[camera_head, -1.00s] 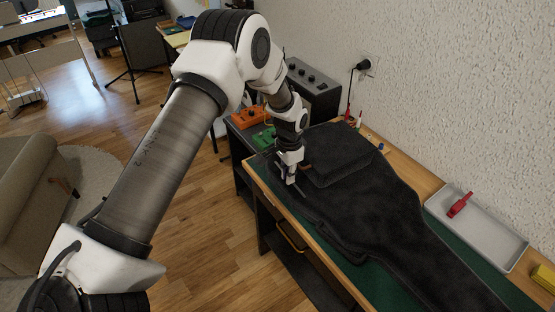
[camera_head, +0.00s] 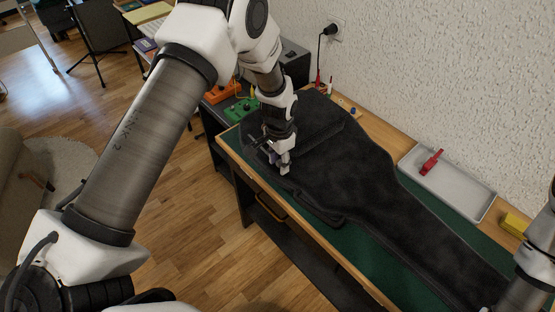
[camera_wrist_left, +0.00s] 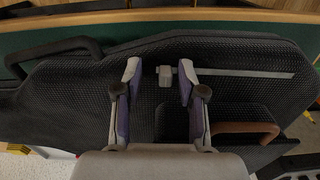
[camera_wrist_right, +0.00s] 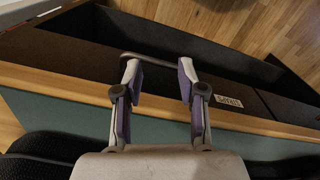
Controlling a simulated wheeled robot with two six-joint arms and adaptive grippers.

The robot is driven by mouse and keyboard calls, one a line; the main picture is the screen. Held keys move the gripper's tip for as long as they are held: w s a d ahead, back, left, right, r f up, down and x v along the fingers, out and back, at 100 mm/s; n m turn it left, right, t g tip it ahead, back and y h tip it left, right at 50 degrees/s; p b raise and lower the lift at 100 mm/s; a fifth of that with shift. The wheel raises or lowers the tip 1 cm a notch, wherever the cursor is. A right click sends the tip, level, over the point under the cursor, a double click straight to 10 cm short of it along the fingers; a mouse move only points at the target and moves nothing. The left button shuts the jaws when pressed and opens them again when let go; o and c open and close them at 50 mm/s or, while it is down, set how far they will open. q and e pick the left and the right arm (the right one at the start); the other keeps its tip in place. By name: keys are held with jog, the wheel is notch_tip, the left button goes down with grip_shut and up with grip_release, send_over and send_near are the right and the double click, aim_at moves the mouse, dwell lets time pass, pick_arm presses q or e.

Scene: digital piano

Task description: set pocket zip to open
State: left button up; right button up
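A black fabric gig bag (camera_head: 350,180) lies on the table, and its textured cloth fills much of the left wrist view (camera_wrist_left: 80,95). There the small grey zip pull (camera_wrist_left: 165,76) sits at the left end of a straight grey zip strip (camera_wrist_left: 245,73). My left gripper (camera_head: 280,168) is low over the far part of the bag. In the left wrist view its fingers (camera_wrist_left: 157,78) are open, one on each side of the pull, with gaps visible. My right gripper (camera_wrist_right: 160,75) is open and empty above the table's front edge; only its arm shows in the head view.
A grey tray (camera_head: 450,185) with a red clip (camera_head: 431,162) lies by the wall, with a yellow block (camera_head: 515,224) beyond it. Green and orange boxes (camera_head: 240,110) stand past the far table end. A dark handle (camera_wrist_right: 180,62) shows below the wooden table edge.

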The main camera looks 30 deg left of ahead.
aim_at(280, 163)
pick_arm(q)
jog(key=shift+a+r, duration=0.15)
jog(key=shift+r, duration=0.3)
notch_tip(280, 163, up, 11)
jog(key=shift+d, duration=0.2)
jog(key=s+f+n, duration=0.3)
jog(key=s+f, duration=0.8)
jog(key=s, duration=0.4)
jog(key=s+f+n, duration=0.2)
jog(key=s+f, duration=0.9)
jog(key=s, duration=0.4)
jog(key=shift+s+f+n, duration=0.25)
jog(key=shift+s+n, duration=0.05)
jog(key=shift+n, duration=0.1)
